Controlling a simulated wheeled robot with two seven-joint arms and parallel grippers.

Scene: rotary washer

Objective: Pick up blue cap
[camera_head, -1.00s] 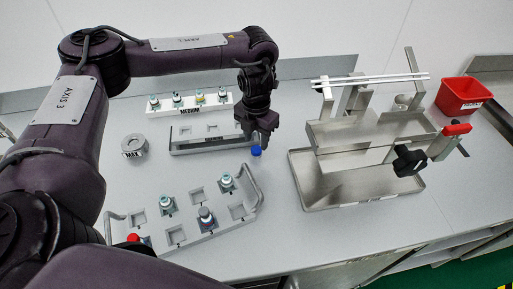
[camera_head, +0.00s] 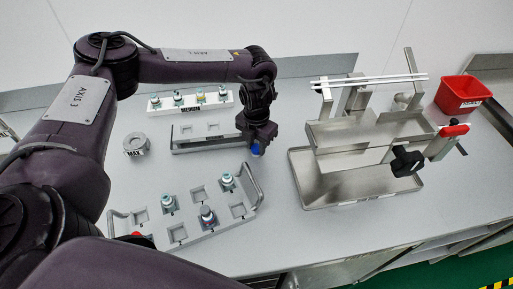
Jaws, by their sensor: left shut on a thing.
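The small blue cap (camera_head: 256,149) shows at the tip of my left gripper (camera_head: 256,143), above the bench between the tray rack and the steel tray. My left gripper points down and is shut on the cap. The fingers hide most of the cap's upper part, and I cannot tell whether it touches the bench. My right gripper is not in view.
Behind are a MEDIUM rack (camera_head: 190,108) and an empty-looking holder (camera_head: 190,147). A steel tray (camera_head: 310,195) and red bin (camera_head: 463,93) stand to the right.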

